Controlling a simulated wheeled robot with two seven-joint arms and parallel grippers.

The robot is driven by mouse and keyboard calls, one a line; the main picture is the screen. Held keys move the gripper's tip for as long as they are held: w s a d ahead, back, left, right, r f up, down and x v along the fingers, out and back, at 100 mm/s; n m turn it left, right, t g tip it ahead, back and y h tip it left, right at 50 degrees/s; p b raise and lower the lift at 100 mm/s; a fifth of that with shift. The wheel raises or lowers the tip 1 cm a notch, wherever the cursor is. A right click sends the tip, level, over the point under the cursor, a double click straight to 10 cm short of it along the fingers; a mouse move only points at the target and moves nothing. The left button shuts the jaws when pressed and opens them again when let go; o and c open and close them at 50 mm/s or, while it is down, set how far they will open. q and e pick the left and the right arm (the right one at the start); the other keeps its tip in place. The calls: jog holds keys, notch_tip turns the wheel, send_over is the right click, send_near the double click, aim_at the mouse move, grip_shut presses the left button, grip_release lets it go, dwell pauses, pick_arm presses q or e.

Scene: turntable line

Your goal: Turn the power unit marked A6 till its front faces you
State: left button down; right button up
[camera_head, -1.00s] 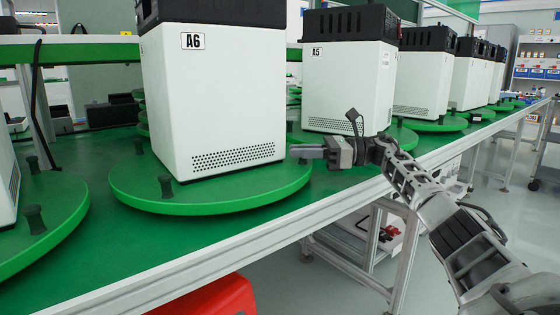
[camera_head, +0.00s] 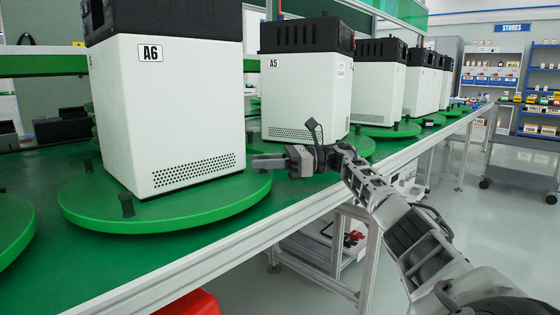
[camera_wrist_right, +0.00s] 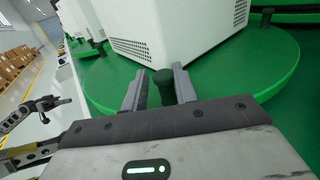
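The power unit marked A6 (camera_head: 185,110) is a white box with a black top. It stands upright on a round green turntable (camera_head: 100,213). The A6 label and a vent grille show on the face towards the right. A dark peg (camera_head: 127,204) stands on the turntable's near rim. My right gripper (camera_head: 254,162) is at the turntable's right rim, beside the unit. In the right wrist view my right gripper (camera_wrist_right: 158,70) has its fingers apart on either side of a dark green peg (camera_wrist_right: 163,88); I cannot tell whether they touch it.
Unit A5 (camera_head: 305,95) stands on its own turntable just behind my right gripper, with more units in a row beyond. Another turntable (camera_head: 14,228) is at the left. The bench's front edge (camera_head: 240,240) runs below. Open floor lies right.

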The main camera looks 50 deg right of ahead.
jog(key=p+v, duration=0.1)
jog(key=v, duration=0.9)
jog(key=shift+r, duration=0.15)
jog(key=shift+p+v, duration=0.3)
jog(key=shift+v, duration=0.55)
jog(key=shift+s, duration=0.1)
